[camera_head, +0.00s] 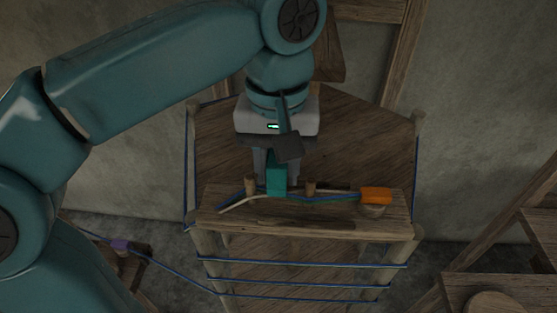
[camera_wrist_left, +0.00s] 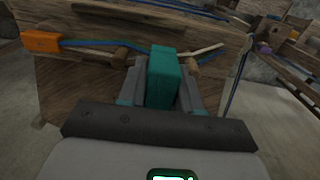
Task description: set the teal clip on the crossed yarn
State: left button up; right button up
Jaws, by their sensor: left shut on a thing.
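The teal clip (camera_head: 277,176) is a small upright block between the fingers of my left gripper (camera_head: 276,184). The gripper is shut on it, just above the shelf of the loom and between two wooden pegs. The clip also shows in the left wrist view (camera_wrist_left: 162,77) between the fingers. The blue yarn (camera_head: 328,198) and a pale yarn (camera_head: 240,203) run along the shelf and meet at the clip's lower end. The clip hides their crossing, and I cannot tell whether it touches the yarn. My right gripper is not in view.
An orange block (camera_head: 375,195) sits at the right of the wooden shelf (camera_head: 310,226). Wooden pegs (camera_head: 311,188) stand close beside the clip. Blue strands (camera_head: 300,282) cross the frame below. A purple piece (camera_head: 121,245) lies at lower left on a side bench.

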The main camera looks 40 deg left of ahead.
pick_arm(q)
jog(key=shift+w+f, duration=0.2)
jog(key=shift+f, duration=0.05)
jog(key=shift+d, duration=0.2)
jog(key=shift+s+d+r, duration=0.1)
jog(key=shift+s+r, duration=0.05)
jog(key=shift+s, duration=0.1)
jog(key=shift+a, duration=0.25)
jog(key=shift+w+d, duration=0.1)
jog(key=shift+w, duration=0.15)
jog(key=shift+s+d, duration=0.15)
jog(key=shift+d, duration=0.1)
jog(key=shift+a, duration=0.15)
